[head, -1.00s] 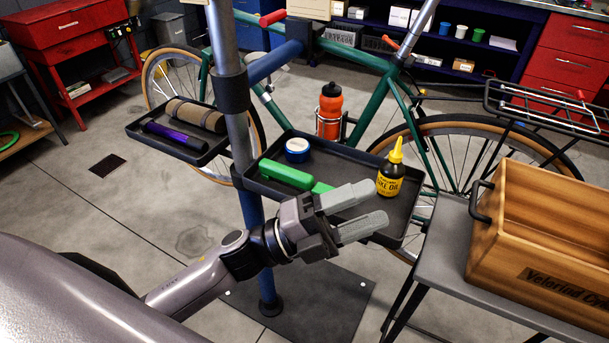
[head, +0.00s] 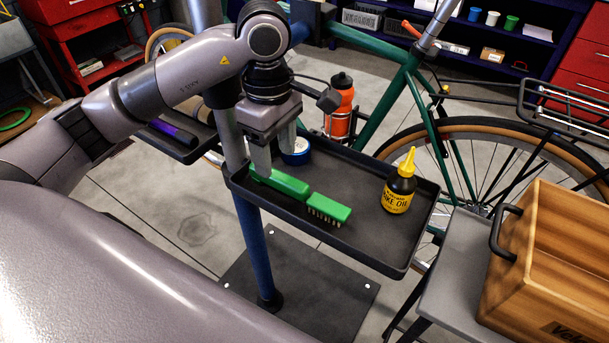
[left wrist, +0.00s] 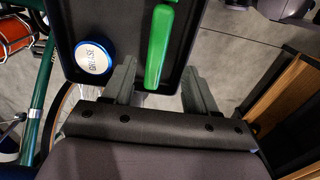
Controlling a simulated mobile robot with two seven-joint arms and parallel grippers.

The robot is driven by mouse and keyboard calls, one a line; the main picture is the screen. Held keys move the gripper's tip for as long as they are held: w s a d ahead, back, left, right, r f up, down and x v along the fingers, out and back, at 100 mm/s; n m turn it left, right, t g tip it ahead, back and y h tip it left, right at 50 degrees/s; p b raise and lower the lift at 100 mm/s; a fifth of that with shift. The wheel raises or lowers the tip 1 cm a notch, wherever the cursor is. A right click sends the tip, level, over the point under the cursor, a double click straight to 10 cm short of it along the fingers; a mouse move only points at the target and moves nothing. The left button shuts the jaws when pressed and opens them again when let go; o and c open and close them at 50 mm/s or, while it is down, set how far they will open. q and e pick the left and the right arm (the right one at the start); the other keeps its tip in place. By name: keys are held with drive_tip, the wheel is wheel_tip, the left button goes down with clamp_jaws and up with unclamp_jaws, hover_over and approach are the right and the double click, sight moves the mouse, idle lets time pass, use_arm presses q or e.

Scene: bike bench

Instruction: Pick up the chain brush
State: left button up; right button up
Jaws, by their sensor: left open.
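The green chain brush (head: 329,209) lies in the black tray along its front edge, its bristles facing down at the right end. My left gripper (head: 276,160) points down over the left end of the brush's handle, its fingers apart. In the left wrist view, the green handle (left wrist: 160,45) runs between the two open fingers (left wrist: 162,85). The gripper does not hold the brush. My right gripper is not in view.
A blue grease tin (head: 297,152) sits just behind the gripper in the tray (head: 350,238), and also shows in the left wrist view (left wrist: 93,56). A yellow-capped oil bottle (head: 399,185) stands at the tray's right. A wooden crate (head: 550,250) is farther right.

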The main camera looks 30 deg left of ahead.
sight(278, 174)
use_arm(q)
drive_tip(key=shift+w+a+f, duration=0.1)
drive_tip(key=shift+w, duration=0.4)
drive_tip(key=shift+s+f, duration=0.25)
drive_tip(key=shift+f, duration=0.6)
wheel_tip(278, 174, down, 5)
drive_tip(key=shift+p, duration=0.55)
drive_tip(key=shift+c, duration=0.3)
drive_tip(key=c, duration=1)
